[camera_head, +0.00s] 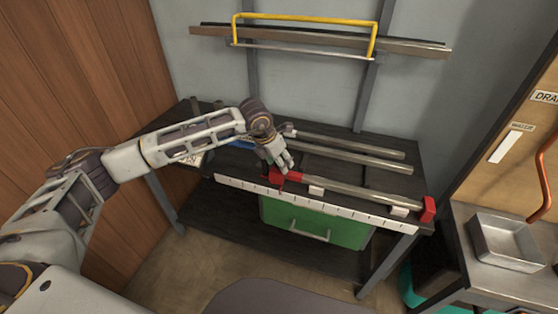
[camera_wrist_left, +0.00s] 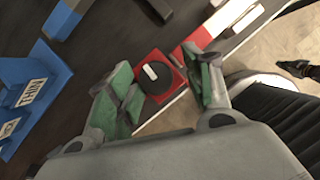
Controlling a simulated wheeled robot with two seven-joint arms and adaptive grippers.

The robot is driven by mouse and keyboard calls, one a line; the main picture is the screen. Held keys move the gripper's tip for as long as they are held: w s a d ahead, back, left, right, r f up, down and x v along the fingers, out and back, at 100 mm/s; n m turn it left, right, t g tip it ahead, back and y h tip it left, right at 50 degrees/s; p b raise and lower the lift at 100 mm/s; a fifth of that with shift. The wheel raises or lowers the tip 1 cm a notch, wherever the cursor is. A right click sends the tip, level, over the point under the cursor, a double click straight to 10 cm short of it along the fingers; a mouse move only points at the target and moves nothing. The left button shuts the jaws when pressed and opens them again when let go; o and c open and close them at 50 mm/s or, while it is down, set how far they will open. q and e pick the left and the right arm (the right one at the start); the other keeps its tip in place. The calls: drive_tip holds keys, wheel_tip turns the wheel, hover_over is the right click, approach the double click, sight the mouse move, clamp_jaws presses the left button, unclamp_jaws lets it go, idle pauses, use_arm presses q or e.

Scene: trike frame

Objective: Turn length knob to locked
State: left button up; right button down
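The length knob (camera_wrist_left: 158,76) is a round black dial with a white bar mark, set on a red block (camera_wrist_left: 177,58). The white bar lies aslant in the left wrist view. My left gripper (camera_wrist_left: 157,62) is open, its green-padded fingers on either side of the knob with nothing held. I cannot tell whether either finger touches it. In the head view the left gripper (camera_head: 283,168) is over the red block (camera_head: 290,177) at the left end of the front metal tube (camera_head: 360,192), and the knob is hidden there.
The dark workbench (camera_head: 235,180) carries a white ruler strip (camera_head: 330,208) along its front edge and more tubes (camera_head: 350,147) behind. A red end block (camera_head: 428,209) is at the right. A blue labelled block (camera_wrist_left: 28,98) lies left of the gripper. A metal tray (camera_head: 505,243) stands right.

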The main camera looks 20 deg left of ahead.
use_arm(q)
drive_tip(key=shift+a+r, duration=0.1)
drive_tip(key=v, duration=0.7)
drive_tip(key=shift+s+r, duration=0.15)
drive_tip(key=shift+r, duration=0.2)
idle(0.4)
drive_tip(key=shift+r, duration=0.1)
